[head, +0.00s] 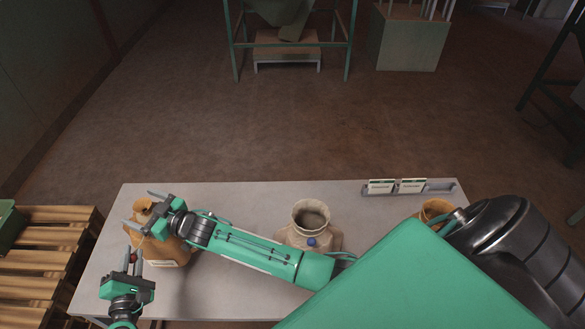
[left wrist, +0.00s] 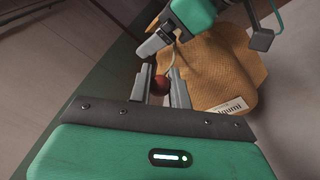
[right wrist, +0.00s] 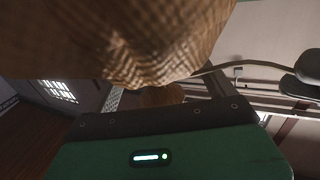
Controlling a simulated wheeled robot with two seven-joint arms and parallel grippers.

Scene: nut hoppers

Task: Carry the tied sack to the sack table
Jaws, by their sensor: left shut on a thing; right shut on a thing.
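A tan tied sack (head: 168,248) with a white label stands on the left end of the pale table (head: 215,290). My right gripper (head: 143,209) reaches across from the right and is shut on the sack's neck. In the left wrist view the sack (left wrist: 228,75) is right of the fingers. A thin cord runs from its neck to a dark red bead (left wrist: 160,85). My left gripper (head: 132,256) is shut on that bead, beside the sack. In the right wrist view the sack cloth (right wrist: 110,35) fills the top and hides the fingertips.
A beige open sack (head: 310,215) with a blue bead stands mid-table, partly behind my right arm. Another tan sack (head: 435,209) is partly hidden at the right. A rack of cards (head: 411,187) lies at the back right edge.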

